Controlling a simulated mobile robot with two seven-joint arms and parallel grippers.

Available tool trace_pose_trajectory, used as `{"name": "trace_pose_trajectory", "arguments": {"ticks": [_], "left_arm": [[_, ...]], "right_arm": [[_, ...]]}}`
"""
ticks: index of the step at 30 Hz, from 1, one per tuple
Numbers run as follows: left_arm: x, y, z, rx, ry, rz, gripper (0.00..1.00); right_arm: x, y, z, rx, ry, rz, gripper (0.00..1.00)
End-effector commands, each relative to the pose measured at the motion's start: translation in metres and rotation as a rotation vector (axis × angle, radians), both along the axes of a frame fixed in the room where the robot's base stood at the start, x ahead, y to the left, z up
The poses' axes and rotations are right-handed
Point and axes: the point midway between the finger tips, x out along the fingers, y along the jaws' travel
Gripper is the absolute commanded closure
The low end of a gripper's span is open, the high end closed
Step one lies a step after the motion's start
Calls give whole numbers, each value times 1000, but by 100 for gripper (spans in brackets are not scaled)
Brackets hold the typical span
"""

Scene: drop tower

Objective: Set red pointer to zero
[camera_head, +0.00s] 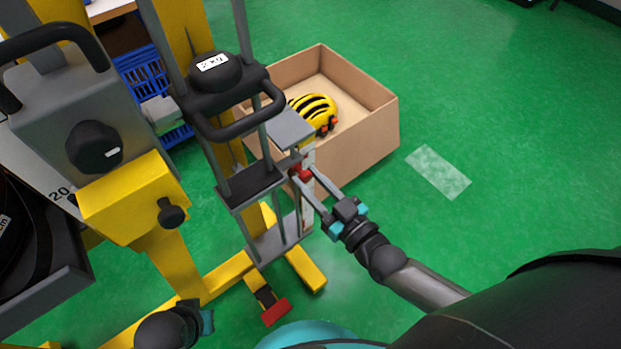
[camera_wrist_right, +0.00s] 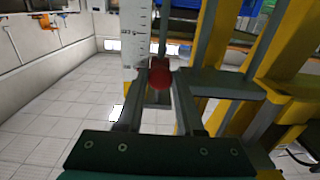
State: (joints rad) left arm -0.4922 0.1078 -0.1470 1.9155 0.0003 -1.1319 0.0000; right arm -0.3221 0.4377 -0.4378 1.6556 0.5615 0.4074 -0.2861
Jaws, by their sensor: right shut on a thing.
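The red pointer (camera_head: 301,171) is a small red piece on the upright scale of the drop tower, just below the grey plate (camera_head: 289,127). My right gripper (camera_head: 300,176) reaches in from the lower right and is shut on the pointer. In the right wrist view the red pointer (camera_wrist_right: 160,75) sits between the two fingertips. The white scale strip (camera_wrist_right: 135,35) with dark marks rises just left of it there; its numbers are too small to read. Part of my left gripper (camera_head: 200,320) shows at the bottom left; its fingers are hidden.
A black weight (camera_head: 215,75) with a handle sits on the tower above the pointer. A cardboard box (camera_head: 365,135) with a yellow helmet (camera_head: 313,112) stands behind. Yellow frame legs (camera_head: 305,270) and a red pedal (camera_head: 275,312) are below.

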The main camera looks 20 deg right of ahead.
Motion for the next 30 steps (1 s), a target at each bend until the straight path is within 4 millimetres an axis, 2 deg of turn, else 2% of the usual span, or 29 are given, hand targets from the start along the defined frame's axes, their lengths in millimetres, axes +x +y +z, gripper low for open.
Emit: {"name": "trace_pose_trajectory", "arguments": {"ticks": [12,13,18,21,30], "left_arm": [[-2,0,-5,2,9,0,100],[-2,0,-5,2,9,0,100],[-2,0,-5,2,9,0,100],[-2,0,-5,2,9,-1,100],[-2,0,-5,2,9,0,100]], "right_arm": [[1,0,6,5,-11,-1,100],[1,0,6,5,-12,-1,62],[1,0,5,4,-8,-1,43],[0,0,4,3,-6,0,34],[0,1,2,1,-1,2,34]]}}
